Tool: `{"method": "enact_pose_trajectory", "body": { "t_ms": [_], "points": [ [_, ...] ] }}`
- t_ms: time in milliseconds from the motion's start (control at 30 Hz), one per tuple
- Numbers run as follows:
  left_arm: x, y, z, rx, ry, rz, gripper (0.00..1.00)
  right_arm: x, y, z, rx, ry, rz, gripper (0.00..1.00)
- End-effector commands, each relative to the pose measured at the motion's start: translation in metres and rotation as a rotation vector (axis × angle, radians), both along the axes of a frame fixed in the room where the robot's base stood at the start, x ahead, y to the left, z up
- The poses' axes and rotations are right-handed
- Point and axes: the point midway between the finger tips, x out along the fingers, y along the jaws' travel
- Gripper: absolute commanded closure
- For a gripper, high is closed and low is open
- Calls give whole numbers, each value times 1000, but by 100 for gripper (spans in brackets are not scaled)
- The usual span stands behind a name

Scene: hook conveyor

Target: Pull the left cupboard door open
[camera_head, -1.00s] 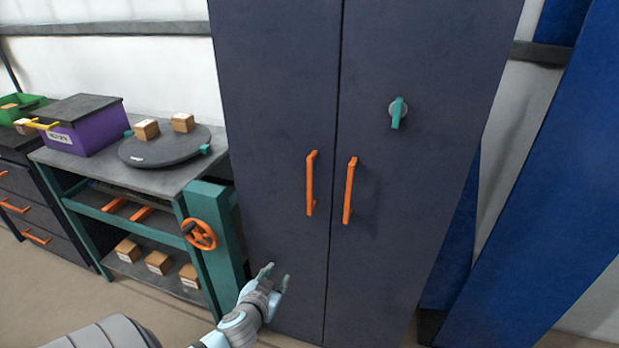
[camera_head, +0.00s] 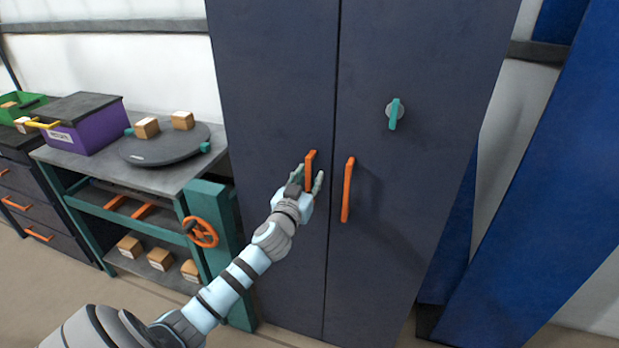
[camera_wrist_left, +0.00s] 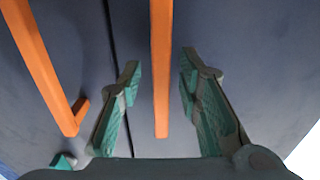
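The left cupboard door (camera_head: 265,90) is dark grey and closed, flush with the right door (camera_head: 430,70). Its orange vertical handle (camera_head: 311,157) is partly covered by my left gripper (camera_head: 308,176). In the left wrist view, this handle (camera_wrist_left: 161,60) runs between the two teal-padded fingers of my left gripper (camera_wrist_left: 160,72). The fingers are open, with a visible gap on each side of the handle. The right door's orange handle (camera_head: 348,190) also shows in the left wrist view (camera_wrist_left: 42,68), outside the fingers. My right gripper is not in view.
A teal knob (camera_head: 396,115) sits on the right door. Left of the cupboard stands a teal-framed workbench (camera_head: 195,172) with an orange handwheel (camera_head: 201,232), a purple box (camera_head: 95,133) and a dark round turntable (camera_head: 165,150). Blue panels (camera_head: 545,200) stand at the right.

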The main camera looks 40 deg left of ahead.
Motion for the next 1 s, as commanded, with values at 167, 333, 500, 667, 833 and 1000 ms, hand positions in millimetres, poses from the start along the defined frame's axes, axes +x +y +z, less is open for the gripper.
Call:
{"method": "enact_pose_trajectory", "body": {
  "t_ms": [167,333,500,667,833,1000],
  "points": [
    [2,0,0,0,0,0,68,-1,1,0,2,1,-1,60],
    [1,0,0,0,1,0,84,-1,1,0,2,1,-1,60],
    [1,0,-1,0,1,0,100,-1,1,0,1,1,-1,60],
    [1,0,-1,0,1,-1,100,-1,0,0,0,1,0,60],
    [1,-2,0,0,3,-9,100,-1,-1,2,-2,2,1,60],
    [1,-13,0,1,12,-64,100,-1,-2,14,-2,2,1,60]
  ]
}}
